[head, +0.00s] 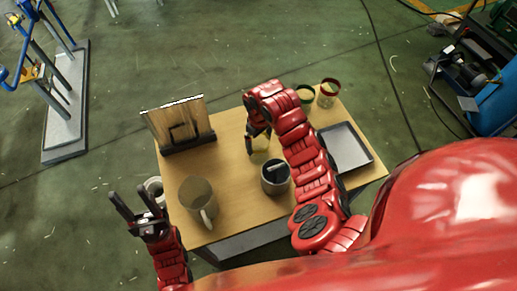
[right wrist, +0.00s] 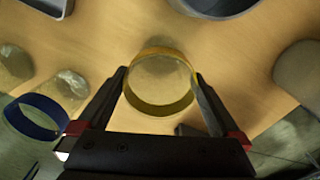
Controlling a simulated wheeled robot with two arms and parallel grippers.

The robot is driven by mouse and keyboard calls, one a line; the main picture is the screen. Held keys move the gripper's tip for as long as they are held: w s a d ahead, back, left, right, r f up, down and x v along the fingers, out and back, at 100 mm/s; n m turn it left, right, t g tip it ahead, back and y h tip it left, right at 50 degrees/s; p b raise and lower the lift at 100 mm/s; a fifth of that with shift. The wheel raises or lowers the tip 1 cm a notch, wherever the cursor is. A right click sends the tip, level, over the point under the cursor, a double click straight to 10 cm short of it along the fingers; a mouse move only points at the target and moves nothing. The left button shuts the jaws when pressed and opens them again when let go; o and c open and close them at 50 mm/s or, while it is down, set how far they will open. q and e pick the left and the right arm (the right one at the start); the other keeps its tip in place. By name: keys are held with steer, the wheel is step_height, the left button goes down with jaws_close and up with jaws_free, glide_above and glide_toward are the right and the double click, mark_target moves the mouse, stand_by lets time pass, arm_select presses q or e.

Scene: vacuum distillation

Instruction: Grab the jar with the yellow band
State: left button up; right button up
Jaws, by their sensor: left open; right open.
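The jar with the yellow band (right wrist: 160,103) is in the middle of the right wrist view, seen from above as a clear round jar with a yellow ring. My right gripper (right wrist: 161,88) is open, with one finger on each side of the jar, close to its wall; I cannot tell whether they touch it. In the head view my right gripper (head: 258,130) is over the middle of the table and mostly hides that jar. My left gripper (head: 134,205) is open and empty, off the table's left edge.
A blue-banded jar (right wrist: 36,118) is near my right gripper.

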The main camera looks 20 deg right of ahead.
step_height(320, 180, down, 3)
steer(key=shift+r+p, duration=0.1)
steer(key=shift+p, duration=0.75)
steer(key=shift+f, duration=0.75)
steer(key=c, duration=1.2)
steer(key=shift+c, duration=0.2)
steer(key=shift+r, duration=0.1)
